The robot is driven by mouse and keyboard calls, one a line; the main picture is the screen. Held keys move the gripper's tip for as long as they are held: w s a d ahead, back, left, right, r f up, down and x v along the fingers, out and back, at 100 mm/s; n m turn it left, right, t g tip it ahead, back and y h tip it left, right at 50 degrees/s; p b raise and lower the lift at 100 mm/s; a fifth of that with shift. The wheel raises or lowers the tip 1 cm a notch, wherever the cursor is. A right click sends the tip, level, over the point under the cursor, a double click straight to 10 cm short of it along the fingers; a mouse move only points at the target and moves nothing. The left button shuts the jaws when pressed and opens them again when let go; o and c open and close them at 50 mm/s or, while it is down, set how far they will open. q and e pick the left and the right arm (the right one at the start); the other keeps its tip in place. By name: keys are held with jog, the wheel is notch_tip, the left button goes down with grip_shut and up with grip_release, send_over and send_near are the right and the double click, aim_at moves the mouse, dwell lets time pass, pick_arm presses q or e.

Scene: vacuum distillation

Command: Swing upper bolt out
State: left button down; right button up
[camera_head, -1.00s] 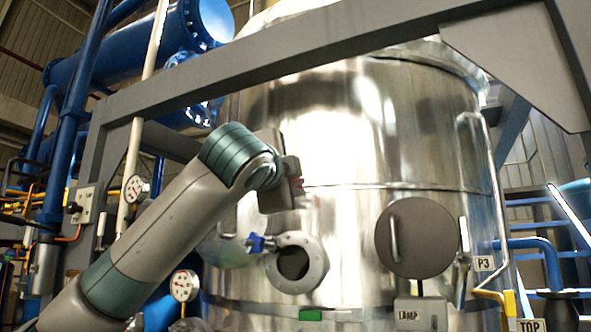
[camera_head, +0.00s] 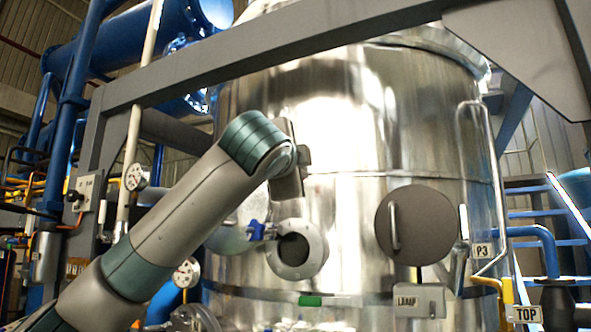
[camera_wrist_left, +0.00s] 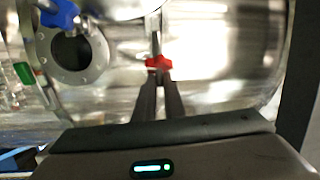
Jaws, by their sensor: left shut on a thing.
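A red nut or knob (camera_wrist_left: 158,63) shows in the left wrist view, with a thin metal bolt (camera_wrist_left: 155,42) extending from it. My left gripper (camera_wrist_left: 158,78) is shut on the red knob, its two fingers close together. In the head view my left gripper's grey body (camera_head: 288,165) is in front of the steel vessel, above and near the open round port (camera_head: 297,249); its fingertips and the red knob are hidden there. A blue knob (camera_head: 256,230) sits at the port's left edge. My right gripper is out of view.
The shiny steel vessel (camera_head: 345,130) fills the middle. A dark round cover with a handle (camera_head: 417,232) and a LAMP box (camera_head: 420,301) are right of the port. A grey frame beam (camera_head: 250,70) crosses above my arm. Gauges and pipes stand at left.

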pick_arm(q)
jog(key=d+y, duration=0.1)
jog(key=w+n+y, duration=0.1)
jog(key=d+n+y, duration=0.1)
jog(key=y, duration=0.1)
jog(key=shift+w+d+f, duration=0.1)
jog(key=shift+w+d, duration=0.2)
jog(key=c, duration=1.8)
grip_release()
jog(key=s+b, duration=0.3)
jog(key=s, duration=0.2)
jog(key=s+f+b, duration=0.1)
jog(key=s+b, duration=0.3)
jog(key=s, duration=0.2)
jog(key=s+d+f+b, duration=0.1)
jog(key=s+b, duration=0.3)
jog(key=s, duration=0.2)
jog(key=shift+s+f, duration=0.1)
jog(key=shift+f, duration=0.05)
